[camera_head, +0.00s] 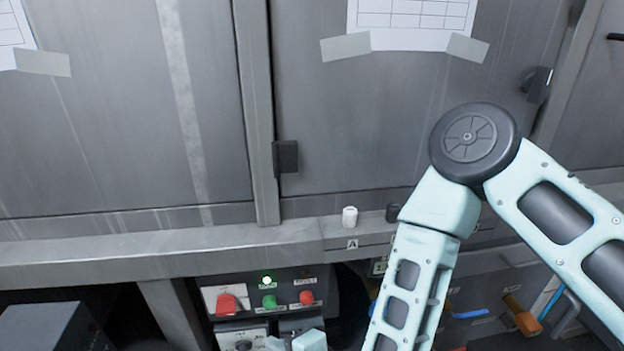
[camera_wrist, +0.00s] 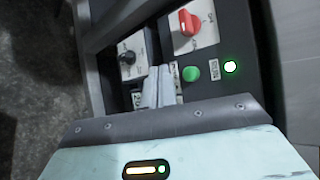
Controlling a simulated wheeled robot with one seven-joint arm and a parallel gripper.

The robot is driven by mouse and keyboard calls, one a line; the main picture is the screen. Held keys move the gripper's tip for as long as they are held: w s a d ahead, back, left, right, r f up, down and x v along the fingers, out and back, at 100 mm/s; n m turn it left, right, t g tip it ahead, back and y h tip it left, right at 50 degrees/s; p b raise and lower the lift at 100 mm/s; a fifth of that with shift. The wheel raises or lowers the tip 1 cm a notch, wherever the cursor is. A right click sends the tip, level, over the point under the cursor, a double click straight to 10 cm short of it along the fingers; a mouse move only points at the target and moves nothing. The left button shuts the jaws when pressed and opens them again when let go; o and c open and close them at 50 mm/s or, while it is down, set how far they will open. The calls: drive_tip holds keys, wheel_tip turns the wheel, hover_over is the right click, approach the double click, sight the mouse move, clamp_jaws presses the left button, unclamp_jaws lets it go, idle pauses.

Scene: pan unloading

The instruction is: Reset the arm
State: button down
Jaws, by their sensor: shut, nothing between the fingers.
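My arm enters the head view from the right, bends at a dark round joint, and runs down past the bottom edge. My gripper (camera_head: 296,343) shows only in part at the bottom of the head view, below the control panel's buttons. In the wrist view my gripper's fingers (camera_wrist: 160,80) are together with nothing between them. They point at the control panel (camera_wrist: 205,50), in front of its lower part. I cannot tell whether they touch it.
The panel has a red switch (camera_head: 226,304), a green button (camera_head: 269,301), a red button (camera_head: 306,297) and a lit green lamp (camera_head: 267,280). A black knob (camera_wrist: 127,58) is beside the fingers. A metal ledge (camera_head: 150,252) runs above, under closed grey doors (camera_head: 120,130).

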drive_tip(key=s+d+r+n+g+h, duration=0.4)
drive_tip(key=s+d+r+n+h, duration=0.1)
drive_tip(key=d+r+n, duration=0.5)
drive_tip(key=s+d+r+n+g+h, duration=0.4)
drive_tip(key=d+r+n, duration=0.45)
drive_tip(key=d, duration=0.45)
wheel_tip(320, 180, up, 26)
drive_tip(key=h+p, duration=0.1)
drive_tip(key=p, duration=2.4)
drive_tip(key=shift+s+r, duration=0.25)
